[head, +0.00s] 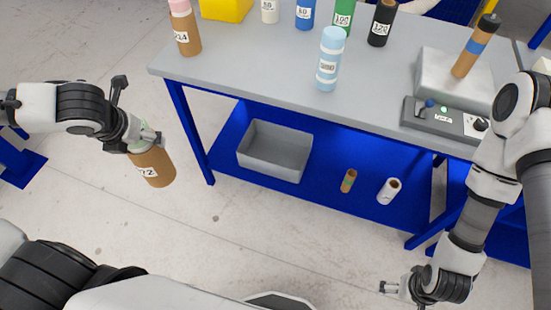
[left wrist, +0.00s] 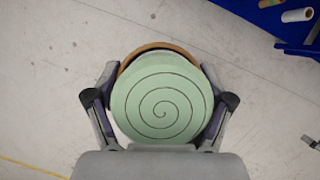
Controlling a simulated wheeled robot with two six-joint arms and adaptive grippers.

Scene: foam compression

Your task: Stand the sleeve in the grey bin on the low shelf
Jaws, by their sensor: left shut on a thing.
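A brown cardboard sleeve (head: 153,167) with a white label hangs from my left gripper (head: 146,140), over the floor left of the table. In the left wrist view the gripper (left wrist: 160,108) is shut on it from both sides. A green foam roll with a spiral end (left wrist: 160,97) fills the sleeve's opening, and the brown rim (left wrist: 150,47) shows behind it. The grey bin (head: 273,151) stands on the blue low shelf (head: 320,180), to the right of the sleeve, and looks empty. My right gripper (head: 392,287) is at the bottom right, away from these things; its jaw gap is too small to judge.
A small brown tube (head: 348,181) and a white roll (head: 388,191) are on the low shelf right of the bin. The grey tabletop (head: 270,60) overhangs the shelf and carries several cylinders and a device (head: 445,118). A blue table leg (head: 190,132) stands between sleeve and bin.

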